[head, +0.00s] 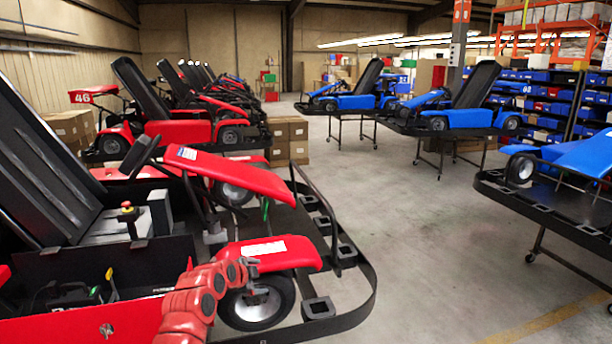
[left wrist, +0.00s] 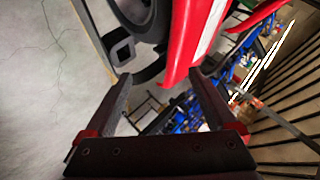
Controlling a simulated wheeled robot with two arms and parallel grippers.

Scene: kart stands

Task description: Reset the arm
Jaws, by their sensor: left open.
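My left arm reaches in from the bottom left of the head view, red with dark round joints. Its gripper end (head: 246,266) is small and partly hidden there, near the front wheel (head: 258,303) of the nearest red kart (head: 235,178). In the left wrist view my left gripper (left wrist: 159,77) shows two dark fingers spread apart with nothing between them. Beyond them are a red kart panel (left wrist: 190,45) and part of a dark wheel (left wrist: 135,12). I cannot tell whether the gripper touches the kart. My right gripper is not in view.
The nearest kart's black bumper frame (head: 365,290) curves around its front. More red karts (head: 190,125) stand behind it on the left. Blue karts (head: 455,112) rest on wheeled stands at the right. Cardboard boxes (head: 289,140) stand behind. The concrete floor (head: 420,230) between the rows is clear.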

